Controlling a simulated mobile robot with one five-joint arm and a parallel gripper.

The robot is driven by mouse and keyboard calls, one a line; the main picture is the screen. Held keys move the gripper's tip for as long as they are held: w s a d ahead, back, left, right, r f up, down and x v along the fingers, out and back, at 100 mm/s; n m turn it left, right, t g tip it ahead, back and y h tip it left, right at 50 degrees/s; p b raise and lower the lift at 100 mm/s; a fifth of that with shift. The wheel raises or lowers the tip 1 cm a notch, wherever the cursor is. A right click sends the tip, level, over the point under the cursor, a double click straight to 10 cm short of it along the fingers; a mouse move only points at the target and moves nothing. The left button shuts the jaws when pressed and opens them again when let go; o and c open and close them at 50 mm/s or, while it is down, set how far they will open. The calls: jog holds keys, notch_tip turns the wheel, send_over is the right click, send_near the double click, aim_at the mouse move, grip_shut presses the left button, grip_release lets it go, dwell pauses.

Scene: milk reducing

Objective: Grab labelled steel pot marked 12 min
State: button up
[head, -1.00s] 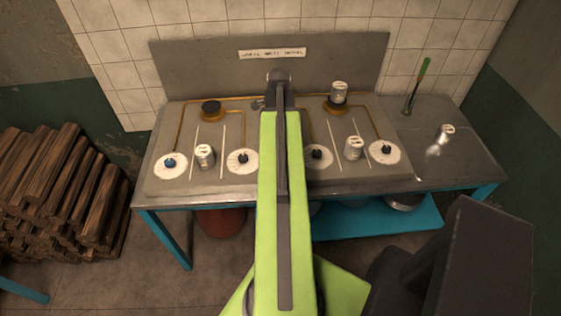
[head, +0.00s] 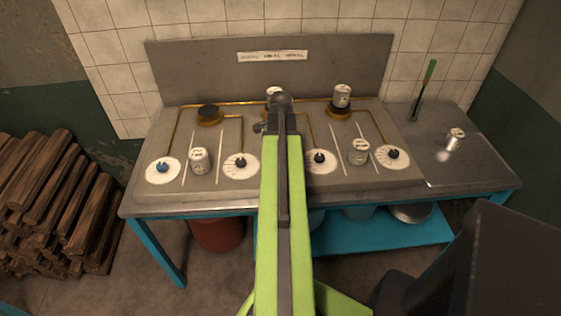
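Several small steel pots with pale lids and dark markings too small to read stand about, so I cannot tell which is marked 12 min. One pot (head: 199,161) stands at the left of the stove top, and another pot (head: 359,152) at its right. A third pot (head: 342,97) sits on the back right burner. Another pot (head: 274,93) is partly hidden behind the end of my arm.
The stove top (head: 225,187) carries white dials with knobs, thin rods and brass pipes. The back left burner (head: 209,114) is bare. A green-handled tool (head: 424,88) stands at the back right. Stacked wood (head: 50,205) lies left; a red bucket (head: 215,232) is underneath.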

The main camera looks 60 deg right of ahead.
jog(key=c, duration=1.7)
jog(key=shift+r, duration=0.15)
notch_tip(320, 180, up, 4)
jog(key=p, duration=0.4)
jog(key=shift+r+p, duration=0.25)
jog(key=shift+p, duration=0.1)
jog(key=s+r+p, duration=0.2)
jog(key=s, duration=0.2)
jog(key=s+r+p, duration=0.2)
jog(key=s, duration=0.1)
jog(key=s+d+r+p, duration=0.1)
jog(key=s+r+p, duration=0.1)
jog(key=s, duration=0.2)
jog(key=shift+s+r, duration=0.15)
jog(key=shift+s, duration=0.15)
